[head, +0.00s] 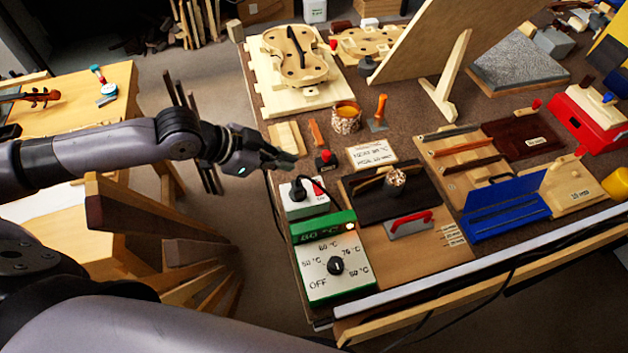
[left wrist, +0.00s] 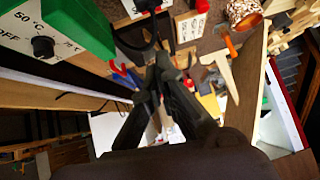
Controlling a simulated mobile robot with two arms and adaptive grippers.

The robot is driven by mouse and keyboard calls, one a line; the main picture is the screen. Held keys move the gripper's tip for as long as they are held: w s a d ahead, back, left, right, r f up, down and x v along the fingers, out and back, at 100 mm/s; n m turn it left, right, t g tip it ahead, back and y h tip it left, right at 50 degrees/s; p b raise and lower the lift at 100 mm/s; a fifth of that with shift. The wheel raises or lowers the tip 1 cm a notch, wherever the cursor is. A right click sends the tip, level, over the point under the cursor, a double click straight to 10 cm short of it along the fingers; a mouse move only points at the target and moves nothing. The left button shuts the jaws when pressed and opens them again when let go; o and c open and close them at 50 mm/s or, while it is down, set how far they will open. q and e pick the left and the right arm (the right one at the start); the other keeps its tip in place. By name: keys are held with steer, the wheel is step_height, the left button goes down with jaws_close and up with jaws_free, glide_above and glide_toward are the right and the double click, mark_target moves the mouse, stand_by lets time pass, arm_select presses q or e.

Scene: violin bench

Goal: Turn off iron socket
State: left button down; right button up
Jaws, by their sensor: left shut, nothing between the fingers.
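The socket box (head: 295,208), white, sits at the bench's left edge, with a black plug (head: 298,189) in it and a red switch (head: 321,198) on its right part. A black cable curves from the plug. My left gripper (head: 290,162) is shut and empty, above and slightly left of the socket, apart from it. Its closed fingers also show in the left wrist view (left wrist: 165,65). The green and white control box (head: 325,262) stands in front of the socket; its black dial (head: 335,265) is among temperature marks and OFF. My right gripper is not in view.
A black-and-red knobbed item (head: 325,160) and a paper note (head: 371,154) lie behind the socket. A dark plate (head: 375,205) and a red-handled tool (head: 409,224) are to its right. Wooden boards (head: 160,220) stand below my left arm.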

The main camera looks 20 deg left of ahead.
arm_select(q)
steer(key=p, duration=0.1)
glide_above(315, 189)
steer(key=f, duration=0.7)
steer(key=shift+s+d, duration=0.2)
steer(key=f, duration=0.3)
steer(key=shift+w+a+f+p, duration=0.15)
steer(key=shift+w+a+p, duration=0.05)
steer(key=shift+p, duration=0.1)
steer(key=shift+f, duration=0.4)
